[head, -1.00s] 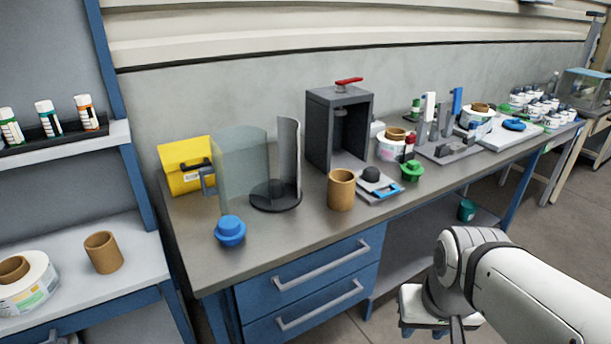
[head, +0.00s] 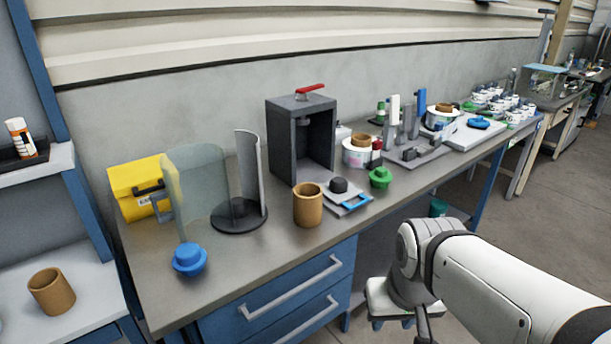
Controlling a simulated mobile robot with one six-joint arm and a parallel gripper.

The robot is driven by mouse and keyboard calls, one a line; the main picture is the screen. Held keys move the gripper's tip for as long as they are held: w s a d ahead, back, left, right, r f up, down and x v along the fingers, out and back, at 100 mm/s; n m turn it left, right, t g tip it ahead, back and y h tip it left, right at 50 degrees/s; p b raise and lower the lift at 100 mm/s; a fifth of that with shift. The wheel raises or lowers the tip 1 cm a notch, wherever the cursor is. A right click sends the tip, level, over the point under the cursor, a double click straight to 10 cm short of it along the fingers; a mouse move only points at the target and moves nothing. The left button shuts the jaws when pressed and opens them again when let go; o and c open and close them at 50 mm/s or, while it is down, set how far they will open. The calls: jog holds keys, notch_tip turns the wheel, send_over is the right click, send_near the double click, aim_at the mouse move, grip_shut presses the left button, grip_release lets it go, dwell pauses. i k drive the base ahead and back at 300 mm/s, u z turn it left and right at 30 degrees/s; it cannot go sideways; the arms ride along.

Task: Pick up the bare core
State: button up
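A bare core (head: 308,206), a plain brown cardboard tube, stands upright and open-topped on the grey bench near its front edge. A second bare brown core (head: 51,292) stands upright on the white lower shelf at the left. My gripper (head: 391,324) hangs low in front of the bench, right of the blue drawers and below the bench top. Its two blue-tipped fingers point down and look apart, with nothing seen between them. It is well away from both cores.
A yellow case (head: 140,187) stands behind. Labelled reels and tubs fill the right.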

aim_at(308, 205)
jog(key=i, duration=1.2)
jog(key=u, duration=0.05)
